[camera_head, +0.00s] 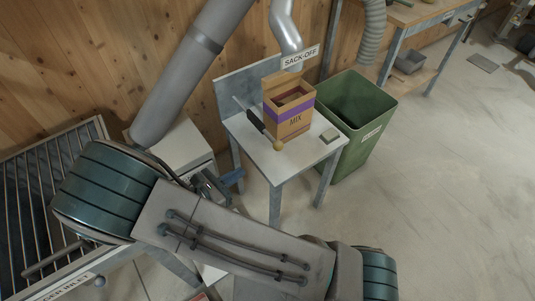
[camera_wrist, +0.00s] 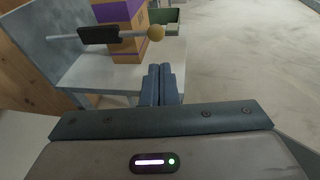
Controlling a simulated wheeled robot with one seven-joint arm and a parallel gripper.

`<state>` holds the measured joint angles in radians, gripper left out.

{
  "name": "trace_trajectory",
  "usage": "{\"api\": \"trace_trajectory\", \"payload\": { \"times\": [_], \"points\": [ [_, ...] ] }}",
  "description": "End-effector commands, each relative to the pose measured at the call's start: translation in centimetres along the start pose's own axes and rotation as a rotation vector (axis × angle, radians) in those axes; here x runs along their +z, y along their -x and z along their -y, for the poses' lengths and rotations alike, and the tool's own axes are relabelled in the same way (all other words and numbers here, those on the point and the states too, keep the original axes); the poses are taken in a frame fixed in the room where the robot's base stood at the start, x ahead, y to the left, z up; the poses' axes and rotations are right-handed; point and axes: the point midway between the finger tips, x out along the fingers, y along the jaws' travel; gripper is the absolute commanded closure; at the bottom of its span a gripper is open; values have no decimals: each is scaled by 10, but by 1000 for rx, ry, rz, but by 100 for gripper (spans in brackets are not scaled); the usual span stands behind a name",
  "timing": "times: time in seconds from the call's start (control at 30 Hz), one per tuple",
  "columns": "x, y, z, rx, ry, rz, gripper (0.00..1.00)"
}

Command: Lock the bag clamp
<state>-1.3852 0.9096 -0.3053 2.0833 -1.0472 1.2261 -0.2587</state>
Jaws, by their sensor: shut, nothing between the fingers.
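The bag clamp shows as a thin metal lever with a black sleeve (camera_head: 256,121) and a tan ball knob (camera_head: 278,146) at its near end. It lies in front of the MIX box (camera_head: 295,121), above the small table. In the wrist view the black sleeve (camera_wrist: 98,35) and the ball knob (camera_wrist: 155,32) stand out clearly, with the lever roughly level. My gripper (camera_wrist: 160,68) is shut and empty, its blue fingers together. It is apart from the knob, which appears just beyond the fingertips. In the head view my gripper (camera_head: 232,178) is left of the table's front leg.
A SACK-OFF spout (camera_head: 287,30) hangs above the open box. The floor at right is clear.

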Motion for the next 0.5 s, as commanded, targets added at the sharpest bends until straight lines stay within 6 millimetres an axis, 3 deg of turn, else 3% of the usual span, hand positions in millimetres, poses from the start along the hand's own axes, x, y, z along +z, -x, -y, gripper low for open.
{"api": "trace_trajectory", "payload": {
  "times": [0.5],
  "points": [
    [-4,0,-3,25,19,18,100]
  ]
}}
